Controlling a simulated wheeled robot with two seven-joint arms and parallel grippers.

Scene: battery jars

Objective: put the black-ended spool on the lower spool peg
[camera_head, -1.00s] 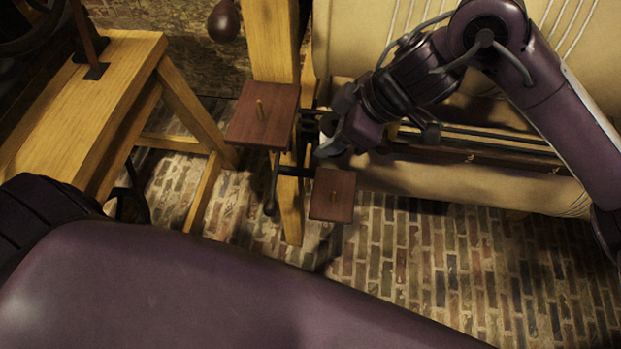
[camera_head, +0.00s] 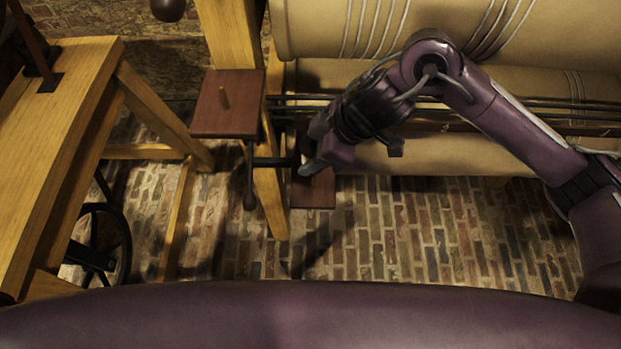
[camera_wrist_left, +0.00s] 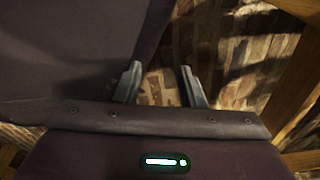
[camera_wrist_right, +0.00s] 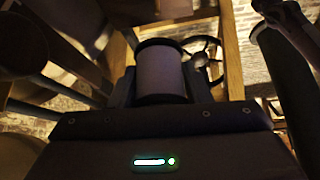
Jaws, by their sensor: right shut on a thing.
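The spool (camera_wrist_right: 161,75) shows in the right wrist view, pale-sided with a black rim at its far end. My right gripper (camera_head: 312,160) is shut on it; the fingers lie on both sides of it. In the head view the gripper mostly hides the spool. The lower board (camera_head: 314,194) is a small reddish-brown plate; my gripper overlaps its back part, and its peg is hidden. I cannot tell the height of the spool over it. My left gripper (camera_wrist_left: 160,85) is open and empty, away from the boards.
A wooden post (camera_head: 270,195) and black bar (camera_head: 275,162) are close by. Large tan rollers (camera_head: 450,155) lie behind. A wooden bench (camera_head: 60,150) stands at left.

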